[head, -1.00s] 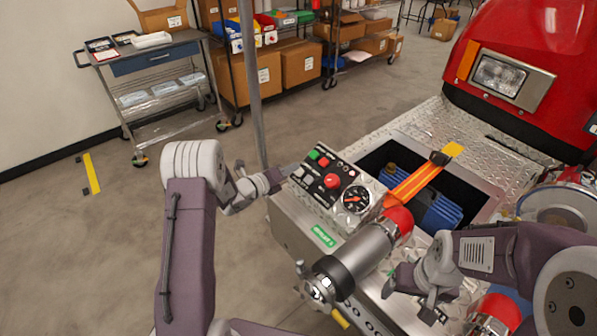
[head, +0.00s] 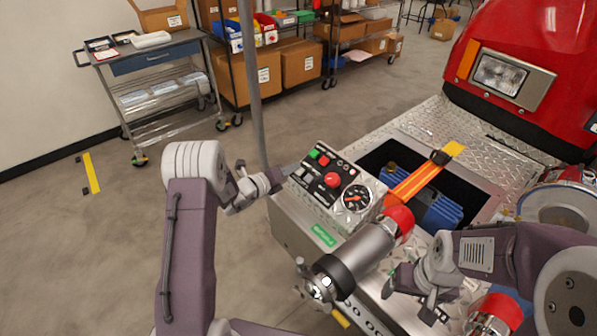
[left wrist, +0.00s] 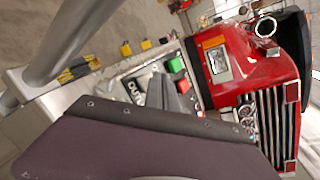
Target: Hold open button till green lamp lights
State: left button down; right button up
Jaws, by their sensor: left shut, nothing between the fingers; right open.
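The control panel (head: 318,203) sits on the silver bumper, with a green button (head: 314,154) and a red button (head: 324,161) near its upper left corner. Small round indicators (head: 346,167) line its upper edge; I cannot make out a lit green one. My left gripper (head: 286,172) is shut and empty at the panel's left edge. In the left wrist view its grey fingers (left wrist: 168,94) are close beside the green button (left wrist: 176,65) and red button (left wrist: 183,86); contact cannot be told. My right gripper (head: 432,308) is open and empty over the bumper's front right.
The panel also has a large red knob (head: 332,180) and a gauge (head: 356,198). A red-and-silver cylinder (head: 368,247) juts out in front, between my arms. An orange strap (head: 413,184) crosses the open bumper well. A grey pole (head: 252,85) stands behind my left gripper.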

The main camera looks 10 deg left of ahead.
pick_arm(q)
jog(key=shift+w+d+f+b, duration=0.25)
jog(key=shift+f+b, duration=0.2)
jog(key=shift+f, duration=0.15)
pick_arm(e)
jog(key=shift+f, duration=0.55)
pick_arm(q)
jog(key=shift+a+r, duration=0.1)
dwell(2.8)
jog(key=shift+s+a+r+p, duration=0.25)
jog(key=shift+s+r+p, duration=0.15)
jog(key=shift+r+p, duration=0.3)
pick_arm(e)
jog(key=shift+r, duration=0.65)
pick_arm(q)
jog(key=shift+r, duration=0.1)
jog(key=r+p, duration=0.1)
jog(key=s+a+r+p, duration=0.1)
jog(key=s+r+p, duration=0.1)
jog(key=r, duration=0.1)
jog(key=shift+a+r, duration=0.1)
jog(key=shift+a, duration=0.2)
pick_arm(e)
notch_tip(320, 180, up, 4)
jog(key=shift+f, duration=0.25)
